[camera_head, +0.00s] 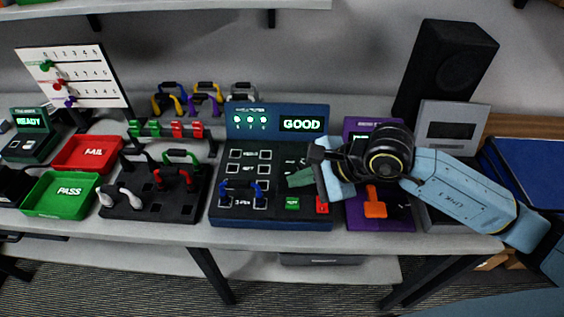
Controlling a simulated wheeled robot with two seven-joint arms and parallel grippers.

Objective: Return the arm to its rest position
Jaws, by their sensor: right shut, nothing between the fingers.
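My right arm (455,190) comes in from the right and reaches over the right part of the table. My right gripper (301,178) is shut and empty, above the right side of the dark blue tester (270,150). The tester's display reads GOOD. A blue cable (240,188) is plugged across the tester's lower sockets, to the left of the gripper. The gripper and wrist cover part of the tester's right side and part of a purple device (388,220) with an orange handle (375,203). My left gripper is not in view.
A black rack (155,205) holds red, green and white cables. A green PASS tray (62,196) and a red FAIL tray (88,153) stand at the left. Several cables hang behind. A black speaker (445,70) and a grey device (450,125) stand near my arm. A shelf overhangs above.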

